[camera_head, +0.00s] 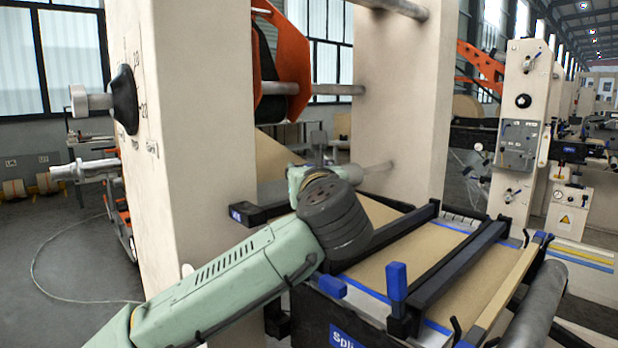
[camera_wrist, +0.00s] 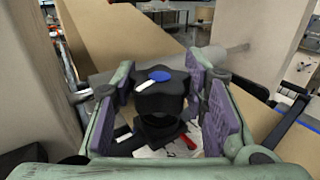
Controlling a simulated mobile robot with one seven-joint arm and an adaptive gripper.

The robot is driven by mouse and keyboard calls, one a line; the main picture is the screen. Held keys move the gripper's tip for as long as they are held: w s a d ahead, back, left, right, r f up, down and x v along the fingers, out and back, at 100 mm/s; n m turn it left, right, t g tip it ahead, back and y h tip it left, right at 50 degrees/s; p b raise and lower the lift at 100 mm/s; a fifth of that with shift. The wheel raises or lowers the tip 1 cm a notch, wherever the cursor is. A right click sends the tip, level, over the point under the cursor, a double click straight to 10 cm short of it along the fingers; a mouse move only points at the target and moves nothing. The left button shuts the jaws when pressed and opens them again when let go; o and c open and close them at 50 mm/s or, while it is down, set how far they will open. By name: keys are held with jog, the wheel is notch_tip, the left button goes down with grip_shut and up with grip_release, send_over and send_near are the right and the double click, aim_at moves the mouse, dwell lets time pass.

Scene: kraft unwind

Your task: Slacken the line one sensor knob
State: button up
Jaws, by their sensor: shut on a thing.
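A black lobed knob (camera_wrist: 162,100) with a blue cap and a white pointer mark sits in the middle of the wrist view. My gripper (camera_wrist: 160,85) is around it, with purple pads on its left and right sides, and is shut on it. In the head view my gripper (camera_head: 312,172) is beyond my dark wrist, between the two cream machine columns and above the brown web. The knob cannot be made out there, as my wrist and gripper cover that spot.
A near cream column (camera_head: 195,130) and a far one (camera_head: 402,100) stand either side of my gripper. A roller shaft (camera_wrist: 225,55) passes close beyond the knob. The splice table (camera_head: 420,262) with black bars and blue-capped clamps lies at right, close to my forearm.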

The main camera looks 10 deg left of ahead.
jog(key=n+g+y, duration=0.1)
jog(key=y, duration=0.1)
jog(key=n+g+y+b, duration=0.1)
jog(key=n+y, duration=0.1)
jog(key=shift+f+n+g+y, duration=0.15)
jog(key=shift+n+g+y, duration=0.15)
jog(key=shift+g+y, duration=0.1)
jog(key=shift+f+n+g+y+b, duration=0.15)
jog(key=shift+n+g+y+b, duration=0.8)
jog(key=shift+b, duration=0.25)
jog(key=n+g+y+b, duration=0.1)
jog(key=b, duration=0.1)
jog(key=n+g+y+b, duration=0.1)
jog(key=g+b, duration=0.1)
jog(key=shift+s+a+f+b, duration=0.1)
jog(key=shift+s+f+b, duration=0.05)
jog(key=shift+b, duration=0.2)
jog(key=shift+n+g+y+b, duration=0.25)
jog(key=shift+n+g+b, duration=0.1)
jog(key=shift+b, duration=0.45)
jog(key=shift+a+r+g+b, duration=0.1)
jog(key=shift+r+g+b, duration=0.2)
jog(key=shift+b, duration=0.1)
jog(key=shift+f, duration=0.1)
jog(key=o, duration=1)
jog(key=shift+c, duration=0.2)
jog(key=shift+o, duration=1.1)
